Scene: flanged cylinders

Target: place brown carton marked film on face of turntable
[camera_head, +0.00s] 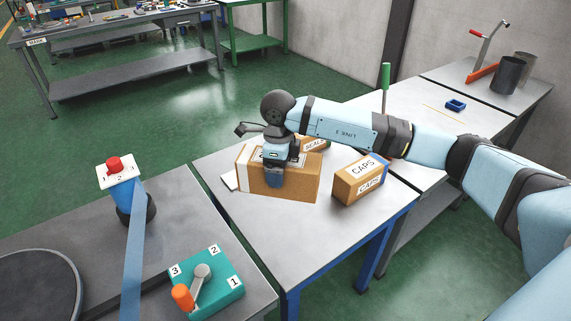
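A brown carton (305,185) stands on the light grey table, with a white label mostly hidden by my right gripper, so I cannot read its marking. My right gripper (274,178) points down over it, one finger in front of the carton's near face. The far finger is hidden, so I cannot tell whether it grips. The turntable (38,290) is a dark grey disc at the lower left, cut off by the picture edge; its visible face is bare. My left gripper is not in view.
A carton marked CAPS (358,181) stands right of the gripper, and a carton marked SEALS (314,145) is partly hidden behind it. A red-knobbed control (115,172) and a teal lever box (207,283) stand on the dark bench. A gap separates bench and table.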

